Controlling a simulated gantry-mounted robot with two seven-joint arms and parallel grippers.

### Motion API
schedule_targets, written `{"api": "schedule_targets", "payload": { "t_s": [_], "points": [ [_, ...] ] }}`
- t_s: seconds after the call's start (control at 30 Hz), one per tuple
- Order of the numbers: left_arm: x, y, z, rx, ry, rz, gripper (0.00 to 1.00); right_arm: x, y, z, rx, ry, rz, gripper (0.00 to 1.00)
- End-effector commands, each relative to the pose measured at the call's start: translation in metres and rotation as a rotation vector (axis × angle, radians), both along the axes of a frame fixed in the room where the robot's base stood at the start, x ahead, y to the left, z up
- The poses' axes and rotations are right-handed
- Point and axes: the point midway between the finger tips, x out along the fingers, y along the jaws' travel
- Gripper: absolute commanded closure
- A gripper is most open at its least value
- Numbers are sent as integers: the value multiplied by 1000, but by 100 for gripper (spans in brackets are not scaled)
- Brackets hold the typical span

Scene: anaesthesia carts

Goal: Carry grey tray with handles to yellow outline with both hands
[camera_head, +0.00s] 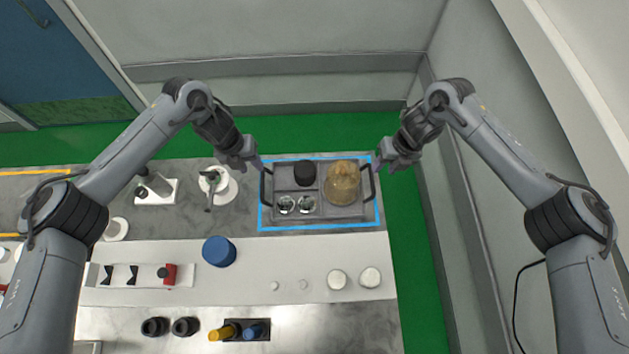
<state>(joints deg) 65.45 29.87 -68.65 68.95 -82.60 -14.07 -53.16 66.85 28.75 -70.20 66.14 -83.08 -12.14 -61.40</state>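The grey tray (283,179) with handles lies on the counter inside a blue outline (319,228). It holds a black round object (305,172), a large amber-coloured jar (343,184) and two shiny cups (286,204). Its dark left handle (264,188) and right handle (372,185) stick out at the sides. My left gripper (257,164) is just above and left of the left handle. My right gripper (384,168) is just above and right of the right handle. Finger gaps are too small to judge. The yellow outline (35,173) shows partly at the far left, behind my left arm.
Between outline and tray stand a white-based device (157,190) and a round white stand with a green-grey top (214,186). A blue round lid (219,251), a red item (168,273) and white knobs (337,280) sit on the nearer shelf.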

Motion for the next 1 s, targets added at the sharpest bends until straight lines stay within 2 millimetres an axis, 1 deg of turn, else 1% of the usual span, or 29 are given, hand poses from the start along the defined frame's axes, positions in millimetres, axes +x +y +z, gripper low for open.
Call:
{"api": "schedule_targets", "payload": {
  "t_s": [0.07,0.3,0.47,0.57,0.67,1.0],
  "points": [
    [0,3,0,4,7,-4,62,0,-3,1,-3,4,5,60],
    [0,3,1,4,6,-4,62,0,-2,1,-2,4,5,60],
    [-1,2,-3,4,6,-4,62,0,-1,-3,-2,5,4,60],
    [0,0,-11,4,6,-4,62,-1,1,-11,-2,6,3,60],
    [-1,-2,-24,4,8,-2,62,-1,3,-23,-3,7,4,60],
    [0,-12,-74,4,6,-2,62,-2,13,-74,-3,6,3,60]
  ]
}}
